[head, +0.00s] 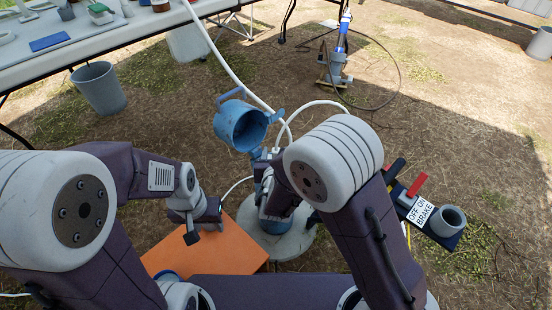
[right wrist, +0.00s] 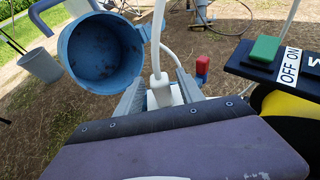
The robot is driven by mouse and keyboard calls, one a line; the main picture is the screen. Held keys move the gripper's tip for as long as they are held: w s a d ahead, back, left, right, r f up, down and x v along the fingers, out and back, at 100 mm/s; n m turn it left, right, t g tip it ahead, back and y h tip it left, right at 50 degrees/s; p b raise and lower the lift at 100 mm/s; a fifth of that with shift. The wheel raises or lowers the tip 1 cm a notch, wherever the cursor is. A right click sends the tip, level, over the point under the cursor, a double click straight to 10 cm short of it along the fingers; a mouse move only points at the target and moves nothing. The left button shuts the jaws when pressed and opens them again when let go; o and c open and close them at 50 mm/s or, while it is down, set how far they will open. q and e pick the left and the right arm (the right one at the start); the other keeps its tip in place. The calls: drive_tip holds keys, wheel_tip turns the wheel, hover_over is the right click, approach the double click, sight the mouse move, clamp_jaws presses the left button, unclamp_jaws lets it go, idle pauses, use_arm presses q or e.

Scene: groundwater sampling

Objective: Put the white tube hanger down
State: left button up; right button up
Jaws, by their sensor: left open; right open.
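A white tube (head: 237,80) runs down from the table edge, and its lower end reaches my right gripper (head: 268,168). In the right wrist view a white piece, apparently the tube hanger (right wrist: 160,88), stands between the two grey fingers of my right gripper (right wrist: 161,95). These fingers are open around it; contact is not clear. In the head view my right arm and gripper hide most of the hanger. My left gripper (head: 203,224) is open and empty above the orange box.
A blue cup (head: 236,124) with a handle is just beyond my right gripper. An orange box (head: 190,255) and a round pale base (head: 293,243) are below. A dark panel labelled OFF ON BRAKE (head: 421,214) is at right. A grey bucket (head: 99,90) stands by the table (head: 60,62).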

drive_tip(key=p+v, duration=0.9)
drive_tip(key=v, duration=0.2)
drive_tip(key=shift+p, duration=0.3)
drive_tip(key=shift+s+r, duration=0.1)
